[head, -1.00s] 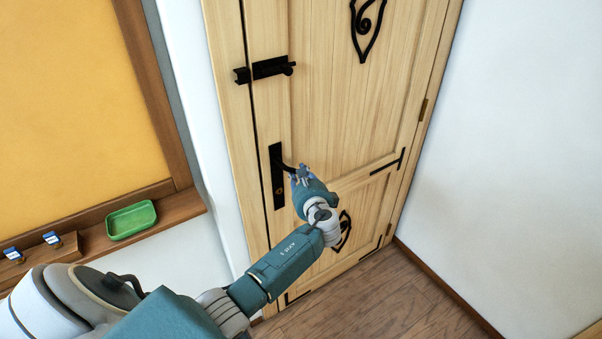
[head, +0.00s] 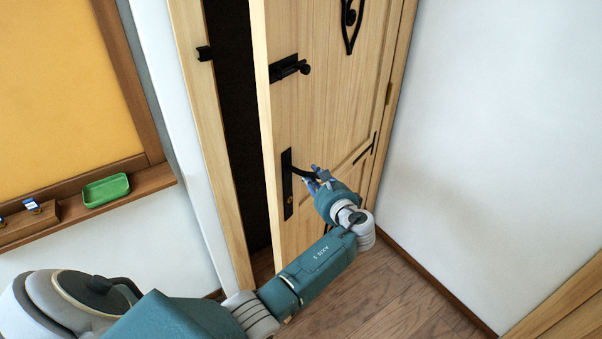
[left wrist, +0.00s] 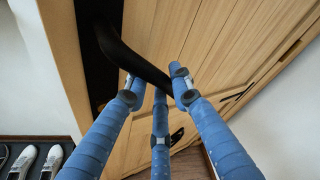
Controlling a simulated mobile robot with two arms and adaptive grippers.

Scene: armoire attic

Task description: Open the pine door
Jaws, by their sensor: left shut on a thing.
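The pine door (head: 325,110) stands partly open in the head view, with a dark gap between its left edge and the frame (head: 207,130). Its black handle (head: 300,172) sits on a black plate (head: 287,184). My left gripper (head: 315,176) is shut on the handle. In the left wrist view the dark handle (left wrist: 125,55) runs between the blue fingers of the left gripper (left wrist: 155,90). A black bolt (head: 290,69) is on the door above the handle, apart from its catch (head: 204,53) on the frame. My right gripper is not in view.
A board with a yellow panel (head: 55,90) hangs at the left, with a green tray (head: 106,190) on its ledge. A white wall (head: 490,130) stands at the right. Wooden floor (head: 390,290) is clear below the door. Shoes (left wrist: 35,160) show in the left wrist view.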

